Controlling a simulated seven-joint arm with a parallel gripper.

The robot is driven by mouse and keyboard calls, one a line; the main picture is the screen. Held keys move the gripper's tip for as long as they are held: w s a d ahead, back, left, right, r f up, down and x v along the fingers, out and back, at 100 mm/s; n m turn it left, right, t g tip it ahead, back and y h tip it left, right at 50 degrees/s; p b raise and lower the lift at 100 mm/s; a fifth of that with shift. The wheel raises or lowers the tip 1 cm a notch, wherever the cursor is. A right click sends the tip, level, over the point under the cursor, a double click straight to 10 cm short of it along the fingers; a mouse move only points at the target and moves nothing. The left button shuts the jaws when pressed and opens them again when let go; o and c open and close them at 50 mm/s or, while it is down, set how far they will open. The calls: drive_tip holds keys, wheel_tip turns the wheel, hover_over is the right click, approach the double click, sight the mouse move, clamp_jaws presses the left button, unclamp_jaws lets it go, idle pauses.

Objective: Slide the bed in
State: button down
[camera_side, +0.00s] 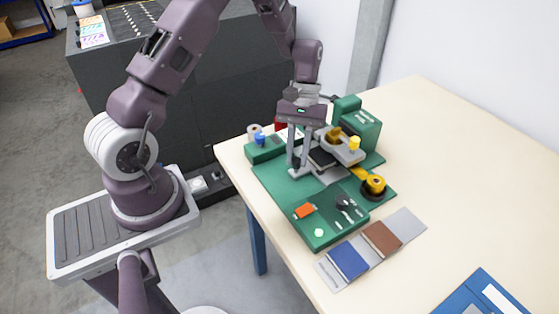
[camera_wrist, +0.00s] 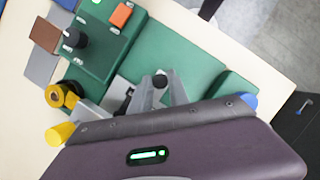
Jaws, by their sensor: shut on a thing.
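A green machine (camera_side: 275,180) stands on the table, with a grey bed (camera_side: 330,176) low in its middle. A dark pad (camera_side: 322,157) shows on the bed, partly under the machine's grey head. My gripper (camera_side: 297,166) points down at the bed's left end. In the wrist view my gripper (camera_wrist: 165,88) is shut on a small dark knob (camera_wrist: 160,80), which seems to belong to the bed. Part of the grey bed (camera_wrist: 133,93) shows there too; my wrist hides the rest.
A control panel with an orange switch (camera_side: 304,211) and a black dial (camera_side: 343,203) is at the front. A yellow roll (camera_side: 374,184) sits at right. Blue and brown swatches (camera_side: 348,261) lie in front.

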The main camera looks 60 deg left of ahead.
sight(312, 158)
drive_tip(key=shift+w, duration=2.3)
drive_tip(key=c, duration=1.3)
unclamp_jaws()
drive_tip(key=shift+o, duration=0.2)
drive_tip(key=shift+s, duration=0.15)
drive_tip(key=s, duration=1)
drive_tip(key=shift+s, duration=0.35)
drive_tip(key=v, duration=0.7)
drive_tip(key=s+d+r+m+t+y, duration=0.1)
drive_tip(key=s+d+r+m+t, duration=0.2)
drive_tip(key=r, duration=0.5)
drive_tip(key=s+d+r+m+t+y, duration=0.2)
drive_tip(key=s+d+r+m+t, duration=0.1)
drive_tip(key=s+r, duration=0.4)
drive_tip(key=shift+s+d+r+m+t, duration=0.35)
drive_tip(key=shift+d+r+m, duration=0.25)
drive_tip(key=shift+d+r, duration=0.4)
